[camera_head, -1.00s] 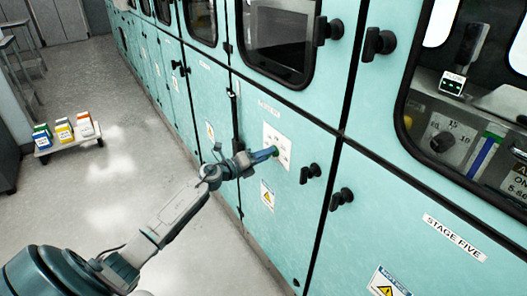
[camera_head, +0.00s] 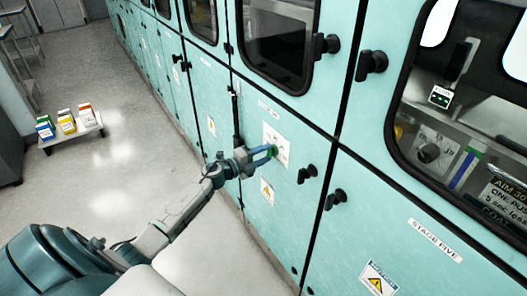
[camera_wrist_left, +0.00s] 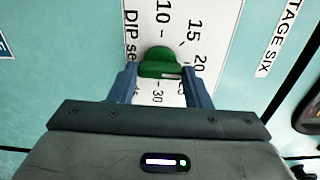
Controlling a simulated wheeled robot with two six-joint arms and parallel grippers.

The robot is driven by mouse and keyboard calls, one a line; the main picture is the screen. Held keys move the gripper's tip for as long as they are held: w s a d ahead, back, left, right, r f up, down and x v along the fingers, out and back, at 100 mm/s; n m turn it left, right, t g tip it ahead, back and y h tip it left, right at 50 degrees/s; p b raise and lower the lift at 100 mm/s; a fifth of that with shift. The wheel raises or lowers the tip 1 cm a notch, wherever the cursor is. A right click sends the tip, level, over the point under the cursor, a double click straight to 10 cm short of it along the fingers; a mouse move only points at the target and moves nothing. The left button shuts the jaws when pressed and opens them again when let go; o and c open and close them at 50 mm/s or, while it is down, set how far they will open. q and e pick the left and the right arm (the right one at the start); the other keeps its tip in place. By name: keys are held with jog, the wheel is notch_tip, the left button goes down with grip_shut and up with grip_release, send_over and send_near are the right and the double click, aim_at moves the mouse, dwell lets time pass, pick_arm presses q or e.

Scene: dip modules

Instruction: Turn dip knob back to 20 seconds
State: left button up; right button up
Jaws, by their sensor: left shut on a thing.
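The green dip knob (camera_head: 274,150) is on a white dial plate (camera_head: 276,138) on a teal cabinet door. In the left wrist view the knob (camera_wrist_left: 159,62) sits among the marks 10, 15, 20 and 30, with another mark partly covered by a finger. A pale mark shows at its lower right edge; I cannot tell exactly which number it points to. My left gripper (camera_head: 264,153) has its blue fingers on either side of the knob and is shut on it; it also fills the left wrist view (camera_wrist_left: 160,75). My right gripper is not in view.
Black door handles (camera_head: 307,173) stick out to the right of the plate. A warning label (camera_head: 267,192) is below it. A low cart (camera_head: 73,138) with several coloured boxes stands on the floor at left. The floor between is clear.

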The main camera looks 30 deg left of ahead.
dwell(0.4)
pick_arm(q)
jog(key=o, duration=1)
jog(key=shift+s, duration=0.1)
jog(key=b+v, duration=0.3)
jog(key=v, duration=0.7)
jog(key=shift+s+a+b, duration=0.15)
jog(key=shift+s+b, duration=0.15)
jog(key=shift+b, duration=0.05)
jog(key=shift+f, duration=0.1)
